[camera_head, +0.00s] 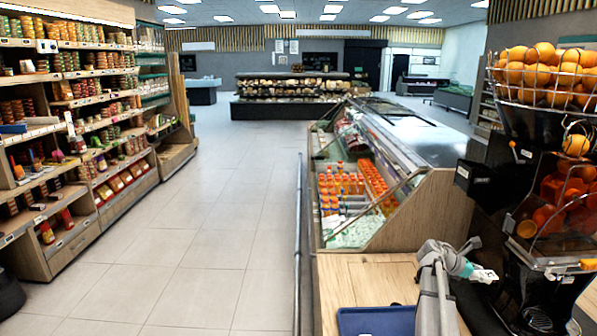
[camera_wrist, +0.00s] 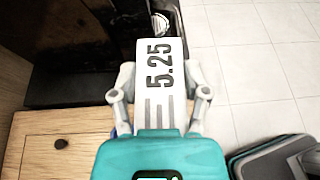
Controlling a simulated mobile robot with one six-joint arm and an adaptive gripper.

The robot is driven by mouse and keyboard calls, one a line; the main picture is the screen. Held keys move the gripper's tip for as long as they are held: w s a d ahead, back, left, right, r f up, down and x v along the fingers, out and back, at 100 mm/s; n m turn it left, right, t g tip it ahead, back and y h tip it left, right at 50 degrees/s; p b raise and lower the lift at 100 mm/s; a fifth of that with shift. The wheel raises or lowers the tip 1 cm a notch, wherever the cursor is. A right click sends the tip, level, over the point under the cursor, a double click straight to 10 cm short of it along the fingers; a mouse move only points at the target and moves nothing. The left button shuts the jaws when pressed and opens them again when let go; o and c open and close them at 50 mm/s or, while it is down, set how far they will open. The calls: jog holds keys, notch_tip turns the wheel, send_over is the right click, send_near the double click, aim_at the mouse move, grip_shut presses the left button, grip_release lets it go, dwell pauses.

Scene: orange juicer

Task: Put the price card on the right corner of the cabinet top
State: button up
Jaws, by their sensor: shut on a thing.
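The white price card (camera_wrist: 165,62), printed with 5.25 and grey stripes, is held between the two fingers of my gripper (camera_wrist: 162,88) in the wrist view. In the head view my gripper (camera_head: 472,266) is at the lower right, and the small white card (camera_head: 485,275) shows at its tip. The light wooden cabinet top (camera_head: 365,278) is left of and below my gripper there. My arm hides part of the cabinet's right side. I cannot tell the card's height above the top.
An orange juicer (camera_head: 540,240) with a wire basket of oranges (camera_head: 540,70) stands close at the right. A blue tray (camera_head: 375,321) lies at the cabinet's front. A glass-fronted cooler (camera_head: 350,195) with bottles is behind. Tiled floor (camera_head: 215,230) is open at the left.

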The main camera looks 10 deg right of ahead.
jog(key=shift+r+p, duration=0.7)
jog(key=shift+r, duration=0.35)
jog(key=shift+s, duration=0.1)
